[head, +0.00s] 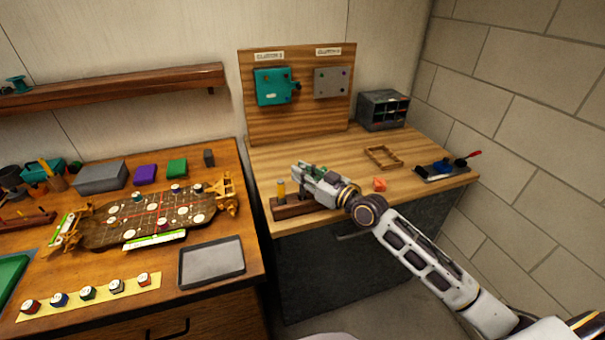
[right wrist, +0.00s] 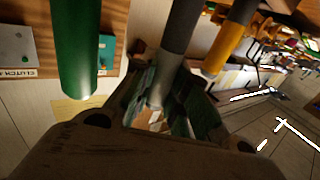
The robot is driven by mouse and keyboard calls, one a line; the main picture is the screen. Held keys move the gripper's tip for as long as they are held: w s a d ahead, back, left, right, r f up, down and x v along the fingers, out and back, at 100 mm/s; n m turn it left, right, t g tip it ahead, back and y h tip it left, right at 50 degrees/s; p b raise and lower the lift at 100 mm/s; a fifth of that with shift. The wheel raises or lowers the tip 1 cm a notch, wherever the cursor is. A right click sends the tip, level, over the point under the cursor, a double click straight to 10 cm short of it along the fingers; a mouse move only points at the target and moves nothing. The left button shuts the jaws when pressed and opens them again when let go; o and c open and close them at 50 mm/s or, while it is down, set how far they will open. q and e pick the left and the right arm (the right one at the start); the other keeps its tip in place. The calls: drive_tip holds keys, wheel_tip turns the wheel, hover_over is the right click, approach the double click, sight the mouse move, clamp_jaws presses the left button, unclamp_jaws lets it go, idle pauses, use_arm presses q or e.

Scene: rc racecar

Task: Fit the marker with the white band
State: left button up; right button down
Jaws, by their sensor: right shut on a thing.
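In the head view my right gripper (head: 297,170) is over a dark wooden rack (head: 290,212). A yellow cylinder (head: 281,190) stands upright at the rack's left end. A green cylinder (head: 319,170) shows behind the gripper. In the right wrist view the fingers (right wrist: 165,100) are shut on the end of a dark grey cylinder (right wrist: 181,25), with the green one (right wrist: 75,50) and yellow one (right wrist: 228,45) apart on either side. Its end between the fingers looks pale; I cannot tell whether that is a white band. Short colour-banded, white-topped pieces stand on a yellow strip (head: 62,304).
A brown board with pale discs (head: 105,230) fills the left table, near a grey tray (head: 212,264). The upright panel (head: 315,115) carries a teal box (head: 274,87) and a grey plate (head: 331,83). A wooden frame (head: 383,157) and orange piece (head: 380,184) lie right.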

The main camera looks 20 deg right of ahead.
sight(304, 195)
drive_tip(key=shift+f+b, duration=0.95)
drive_tip(key=shift+f, duration=0.2)
idle(0.4)
drive_tip(key=shift+f+b, duration=0.55)
drive_tip(key=shift+f, duration=0.1)
drive_tip(key=c, duration=1.3)
unclamp_jaws()
drive_tip(key=shift+d, duration=0.1)
drive_tip(key=shift+s+d, duration=0.1)
drive_tip(key=shift+s, duration=0.15)
drive_tip(key=shift+v, duration=1.05)
drive_tip(key=v, duration=0.5)
drive_tip(key=shift+s, duration=0.15)
